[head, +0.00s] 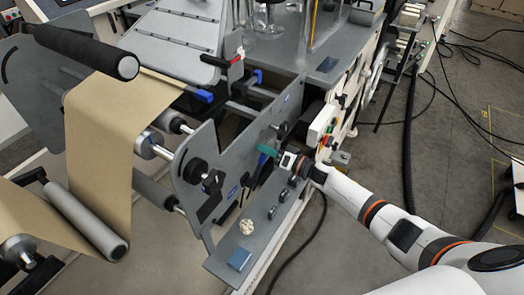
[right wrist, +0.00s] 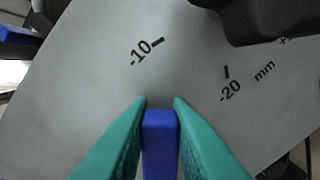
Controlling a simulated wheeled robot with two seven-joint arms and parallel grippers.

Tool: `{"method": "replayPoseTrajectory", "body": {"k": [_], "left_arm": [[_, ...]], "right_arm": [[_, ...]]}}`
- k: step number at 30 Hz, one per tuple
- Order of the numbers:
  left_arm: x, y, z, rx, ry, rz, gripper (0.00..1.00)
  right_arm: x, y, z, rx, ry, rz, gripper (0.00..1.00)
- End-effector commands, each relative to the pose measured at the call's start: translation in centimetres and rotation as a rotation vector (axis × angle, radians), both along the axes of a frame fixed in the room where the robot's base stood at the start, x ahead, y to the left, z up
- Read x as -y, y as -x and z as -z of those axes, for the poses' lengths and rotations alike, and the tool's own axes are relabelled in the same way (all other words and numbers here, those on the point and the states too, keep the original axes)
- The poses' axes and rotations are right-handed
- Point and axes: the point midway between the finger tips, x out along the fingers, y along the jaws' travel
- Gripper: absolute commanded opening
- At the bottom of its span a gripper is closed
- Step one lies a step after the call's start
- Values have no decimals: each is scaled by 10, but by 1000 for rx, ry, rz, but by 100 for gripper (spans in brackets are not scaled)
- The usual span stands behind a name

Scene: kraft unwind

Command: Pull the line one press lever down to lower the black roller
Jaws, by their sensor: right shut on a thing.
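My right gripper (head: 267,151) reaches in from the right to the grey side plate of the machine. In the right wrist view its teal fingers (right wrist: 160,125) are closed on the two sides of a blue lever end (right wrist: 160,140). My left gripper is not in view.
The grey side plate (right wrist: 95,90) carries printed millimetre marks, and a dark part (right wrist: 265,20) stands near the fingers. Blue-tipped parts (head: 200,94) sit further left. A control box (head: 322,125) stands just right of my gripper. Cables lie on the floor at right.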

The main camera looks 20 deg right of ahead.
Motion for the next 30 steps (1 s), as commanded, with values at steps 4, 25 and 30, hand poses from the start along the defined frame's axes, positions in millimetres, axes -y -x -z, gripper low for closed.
{"method": "replayPoseTrajectory", "body": {"k": [4, 25, 30], "left_arm": [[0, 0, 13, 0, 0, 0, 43], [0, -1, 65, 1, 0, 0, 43], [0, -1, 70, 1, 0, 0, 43]], "right_arm": [[10, -8, 16, -85, -108, 2, 0], [26, -20, 75, -427, -547, 2, 0], [26, -20, 81, -465, -595, 1, 0]]}}
